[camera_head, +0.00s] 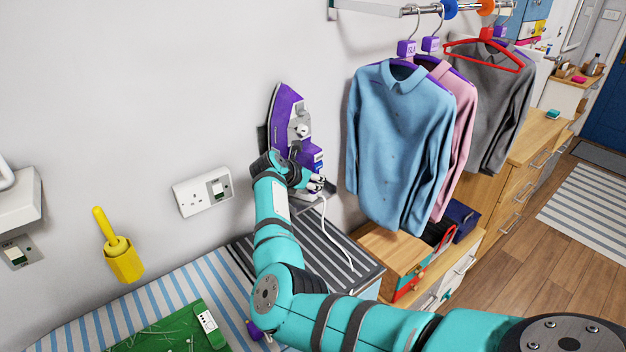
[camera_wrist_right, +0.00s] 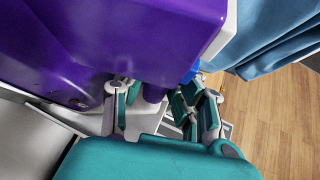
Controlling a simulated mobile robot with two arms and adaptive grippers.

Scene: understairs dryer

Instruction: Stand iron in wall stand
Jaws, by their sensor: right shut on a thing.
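The purple and grey iron (camera_head: 287,112) is upright against the white wall, its tip pointing up; it also fills the top of the right wrist view (camera_wrist_right: 130,40). My right gripper (camera_head: 312,182) is at its lower part, shut on it. In the right wrist view, the fingers (camera_wrist_right: 155,105) sit on either side of a purple part. The dark wall stand (camera_head: 326,190) shows partly behind and below the iron. I cannot tell whether the iron rests in it. A white cord (camera_head: 325,230) hangs below. My left gripper is out of view.
Shirts on hangers, the nearest a blue shirt (camera_head: 398,140), hang just right of the iron. A striped ironing board (camera_head: 80,325) and a dark ribbed surface (camera_head: 345,262) lie below.

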